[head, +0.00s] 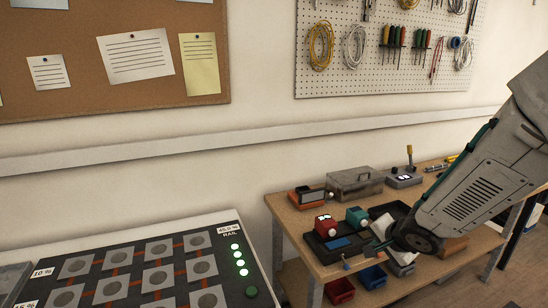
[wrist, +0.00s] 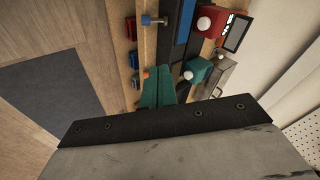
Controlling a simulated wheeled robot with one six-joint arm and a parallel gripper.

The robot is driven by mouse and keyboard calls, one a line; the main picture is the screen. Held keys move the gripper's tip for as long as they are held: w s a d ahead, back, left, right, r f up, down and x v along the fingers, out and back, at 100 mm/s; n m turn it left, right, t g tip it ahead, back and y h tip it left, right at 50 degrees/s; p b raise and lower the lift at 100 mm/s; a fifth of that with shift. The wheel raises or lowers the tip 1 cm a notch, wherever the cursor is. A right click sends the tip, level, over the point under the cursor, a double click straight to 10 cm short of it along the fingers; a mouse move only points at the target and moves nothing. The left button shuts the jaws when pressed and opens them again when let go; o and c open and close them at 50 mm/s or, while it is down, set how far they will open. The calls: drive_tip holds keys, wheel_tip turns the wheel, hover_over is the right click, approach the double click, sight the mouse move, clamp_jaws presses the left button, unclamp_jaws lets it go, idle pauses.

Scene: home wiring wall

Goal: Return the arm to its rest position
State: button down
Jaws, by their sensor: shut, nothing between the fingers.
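My arm (head: 475,185) reaches in from the right edge of the head view, angled down and left over the workbench (head: 290,215). My gripper (head: 376,246) is at its lower end, in front of the bench-top items, and partly hard to make out there. In the wrist view my gripper (wrist: 158,88) shows as teal fingers, closed together with nothing held between them. A teal block with a white knob (wrist: 198,69) lies beside the fingers in that view. Whether the fingertips touch anything on the bench is unclear.
The bench holds a red block (head: 325,225), a teal block (head: 356,216), a grey metal box (head: 355,182) and a dark tray (head: 390,211). Small bins (head: 340,290) sit below. A panel with green lights (head: 238,258) stands left. A pegboard (head: 400,75) hangs behind.

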drive_tip(key=s+d+r+n+g+h, duration=0.4)
drive_tip(key=s+d+n+g, duration=0.15)
drive_tip(key=s, duration=0.55)
drive_tip(key=s+a+r+n+y, duration=0.1)
drive_tip(key=s+a+r+n, duration=0.1)
drive_tip(key=s+a+r, duration=0.2)
drive_tip(key=s+a+r+n+y, duration=0.2)
drive_tip(key=s+r, duration=0.6)
drive_tip(key=s, duration=0.5)
drive_tip(key=shift+s+a+n+g, duration=0.2)
drive_tip(key=shift+a+n+g, duration=0.25)
drive_tip(key=shift+a+n, duration=0.4)
